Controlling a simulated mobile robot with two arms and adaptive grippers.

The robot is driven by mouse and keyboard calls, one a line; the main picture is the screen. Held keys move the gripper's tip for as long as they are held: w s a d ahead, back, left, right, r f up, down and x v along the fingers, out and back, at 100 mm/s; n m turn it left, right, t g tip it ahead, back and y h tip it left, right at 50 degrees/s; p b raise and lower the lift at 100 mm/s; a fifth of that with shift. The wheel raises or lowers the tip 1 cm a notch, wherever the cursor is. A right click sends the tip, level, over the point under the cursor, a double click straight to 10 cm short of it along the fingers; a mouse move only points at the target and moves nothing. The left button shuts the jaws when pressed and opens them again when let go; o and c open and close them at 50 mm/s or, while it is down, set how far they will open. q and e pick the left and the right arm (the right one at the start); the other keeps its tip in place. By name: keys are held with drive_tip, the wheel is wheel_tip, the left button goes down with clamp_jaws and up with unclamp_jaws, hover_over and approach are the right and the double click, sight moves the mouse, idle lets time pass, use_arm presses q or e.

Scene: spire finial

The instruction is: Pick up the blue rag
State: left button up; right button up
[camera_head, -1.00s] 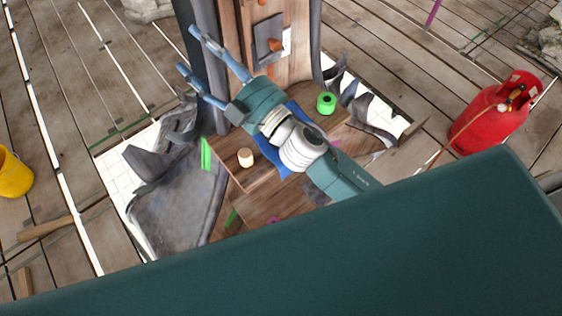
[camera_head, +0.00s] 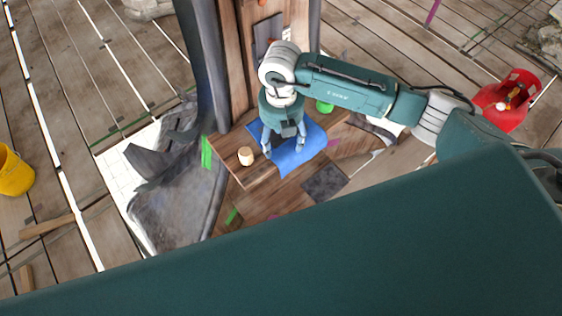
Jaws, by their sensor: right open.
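The blue rag (camera_head: 291,160) lies spread on a wooden ledge at the foot of the timber post, in the middle of the head view. Its front edge hangs over the ledge. My right gripper (camera_head: 283,149) points down over the rag with its two fingers apart. The fingertips are at or just above the cloth; I cannot tell if they touch it. The gripper and wrist hide the rear part of the rag. My left gripper is not in view.
A small tan cylinder (camera_head: 246,155) stands left of the rag on the ledge. A green roll (camera_head: 324,106) sits behind right, partly hidden by my arm. Bent grey sheet metal (camera_head: 180,190) lies left. A red gas bottle (camera_head: 507,98) stands far right, a yellow bucket (camera_head: 14,173) far left.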

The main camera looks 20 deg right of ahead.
sight(281, 163)
wheel_tip(281, 163, down, 10)
drive_tip(key=b, duration=0.6)
drive_tip(key=shift+a+r+b, duration=0.1)
drive_tip(key=shift+r+b, duration=0.05)
drive_tip(key=shift+b, duration=0.15)
drive_tip(key=shift+s, duration=0.2)
clamp_jaws()
drive_tip(key=shift+w+r, duration=0.1)
drive_tip(key=shift+r, duration=0.05)
wheel_tip(281, 163, up, 12)
drive_tip(key=p, duration=0.8)
